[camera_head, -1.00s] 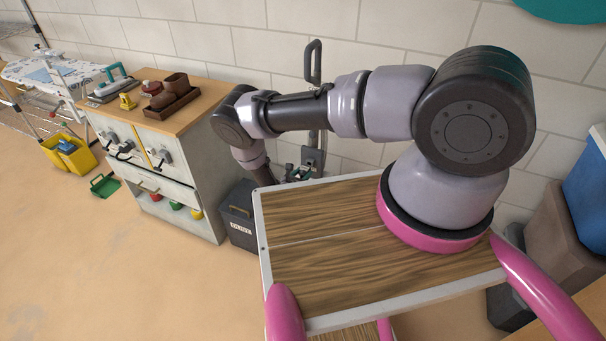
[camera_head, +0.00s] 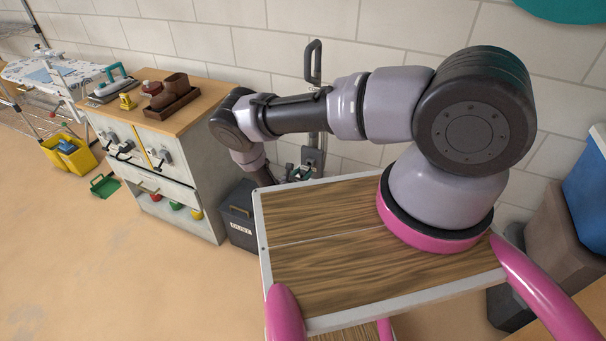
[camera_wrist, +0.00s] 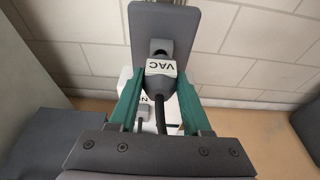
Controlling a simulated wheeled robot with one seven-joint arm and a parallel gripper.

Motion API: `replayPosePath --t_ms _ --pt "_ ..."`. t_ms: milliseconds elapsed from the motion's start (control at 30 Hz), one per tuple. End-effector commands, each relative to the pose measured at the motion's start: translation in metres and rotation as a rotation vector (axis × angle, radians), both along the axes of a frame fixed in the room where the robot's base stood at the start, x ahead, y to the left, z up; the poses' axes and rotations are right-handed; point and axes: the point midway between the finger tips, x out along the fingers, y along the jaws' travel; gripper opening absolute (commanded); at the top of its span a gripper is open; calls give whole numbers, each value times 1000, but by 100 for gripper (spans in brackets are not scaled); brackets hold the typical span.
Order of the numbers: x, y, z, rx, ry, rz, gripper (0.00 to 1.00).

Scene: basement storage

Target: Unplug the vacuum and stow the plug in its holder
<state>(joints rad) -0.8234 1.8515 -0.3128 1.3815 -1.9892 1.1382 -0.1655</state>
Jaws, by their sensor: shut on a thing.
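The dark grey plug (camera_wrist: 159,84) has a white label reading VAC and shows in the wrist view. My gripper (camera_wrist: 160,76) is shut on it, one green finger on each side. A black cord runs from the plug back between the fingers. Right beyond the plug is an upright dark grey plate (camera_wrist: 163,22) with a dark round part; I cannot tell whether the plug sits in it. In the head view, the vacuum's upright handle (camera_head: 313,62) stands against the wall, with a grey plate (camera_head: 313,158) low on it. My gripper is mostly hidden there.
A white labelled piece (camera_wrist: 143,108) is partly hidden below the plug. A grey DUST bin (camera_head: 238,222) stands beside the cabinet (camera_head: 205,180). Bins (camera_head: 560,235) stand at the right. The floor at the left front is clear.

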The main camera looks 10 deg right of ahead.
Motion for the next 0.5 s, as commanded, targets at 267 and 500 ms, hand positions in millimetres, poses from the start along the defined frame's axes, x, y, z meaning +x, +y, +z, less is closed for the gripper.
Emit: replayPosePath --t_ms 267,500 --pt "6 -5 0 0 0 0 0" --pt "11 -8 0 0 -1 0 0"
